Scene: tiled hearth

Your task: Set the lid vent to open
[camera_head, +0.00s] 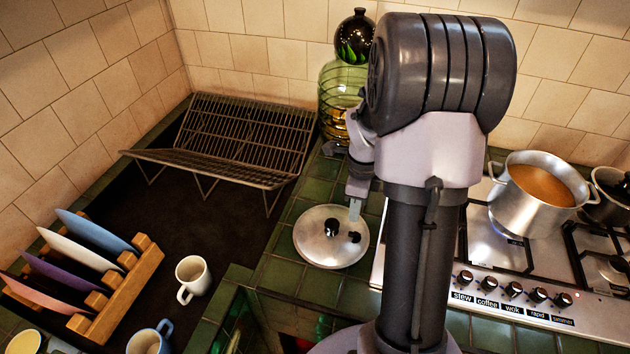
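A round metal lid (312,248) lies on the green tiles left of the stove. A black knob (331,227) stands near its middle. A small black piece (354,237), which looks like the vent, sits near the lid's right edge; its setting is too small to tell. My gripper (355,211) points down just above the right part of the lid, close over the black piece. I cannot tell if it touches. Only one pale finger shows clearly, and my arm hides much of the area to the right.
A steel pot (530,215) of orange-brown food stands on the stove (500,282) at right, with a dark pan (610,200) beside it. Left are a wire rack (225,135), a wooden plate rack (130,290) and mugs (193,277). A green glass jar (336,95) stands behind.

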